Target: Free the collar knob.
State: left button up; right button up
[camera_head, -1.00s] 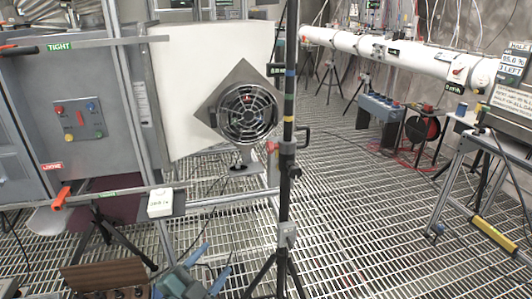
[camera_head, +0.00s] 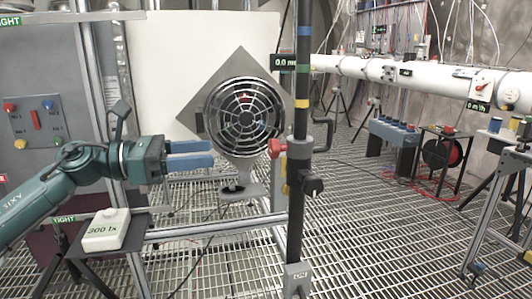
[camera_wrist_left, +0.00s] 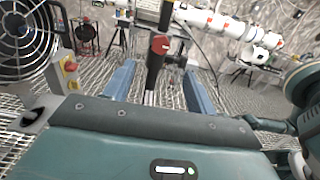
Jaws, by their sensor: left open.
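A dark upright pole (camera_head: 303,70) with coloured bands carries a collar (camera_head: 299,152). The frames do not show which one is named the collar knob. My left gripper (camera_head: 213,154) is open and empty, left of the pole, its blue fingers pointing towards the collar and apart from it. In the left wrist view the red knob (camera_wrist_left: 160,44) and the black knob (camera_wrist_left: 180,62) appear ahead, between and beyond the open fingers (camera_wrist_left: 160,70). My right gripper is out of view.
A caged fan (camera_head: 243,116) on a diamond plate stands left of the pole, close to my fingers. A white box (camera_head: 105,229) sits on a small plate below my left arm. A black handle (camera_head: 325,135) juts right of the pole.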

aim_at(270, 147)
pick_arm(q)
jog(key=x, duration=1.2)
jog(key=shift+d+p, duration=0.25)
jog(key=shift+p, duration=0.1)
jog(key=shift+c, duration=0.3)
jog(key=c, duration=0.9)
